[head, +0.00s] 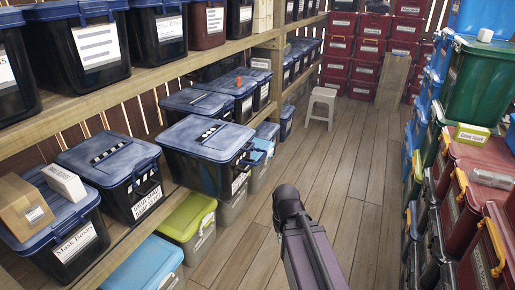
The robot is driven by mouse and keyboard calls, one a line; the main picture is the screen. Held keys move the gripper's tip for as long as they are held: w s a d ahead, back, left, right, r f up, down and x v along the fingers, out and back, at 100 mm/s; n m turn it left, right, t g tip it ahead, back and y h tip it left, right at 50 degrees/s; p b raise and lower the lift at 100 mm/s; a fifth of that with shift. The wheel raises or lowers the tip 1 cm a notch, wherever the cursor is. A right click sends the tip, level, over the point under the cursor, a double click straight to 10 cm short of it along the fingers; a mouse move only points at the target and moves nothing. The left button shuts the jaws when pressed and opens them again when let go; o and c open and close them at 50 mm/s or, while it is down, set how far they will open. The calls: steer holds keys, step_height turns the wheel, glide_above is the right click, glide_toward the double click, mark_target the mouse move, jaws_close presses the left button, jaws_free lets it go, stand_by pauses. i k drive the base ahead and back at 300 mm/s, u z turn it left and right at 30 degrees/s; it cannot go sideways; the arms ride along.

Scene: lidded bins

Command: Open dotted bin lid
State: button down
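No lid is plainly marked as dotted. A dark bin with a blue lid (190,143) stands at the shelf front in the middle, with a black strip with white marks on its closed lid. Another dark bin with a blue lid (127,173), to its left, has a similar black strip on its closed lid. A third blue-lidded bin (200,108) behind also has a dark strip on top. I cannot tell which of them is the dotted bin. My arm rises at the lower middle, over the floor and right of these bins. My gripper does not show.
A bin at left carries a cardboard box (24,205) and a white box (64,182) on its lid. A green-lidded bin (188,222) stands low beside the shelf. Wooden shelf planks (180,68) run above the bins. Stacked bins line the right. The aisle floor is clear up to a white stool (322,103).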

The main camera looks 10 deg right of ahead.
mark_target(218, 141)
steer(key=i, duration=0.95)
steer(key=u, duration=0.05)
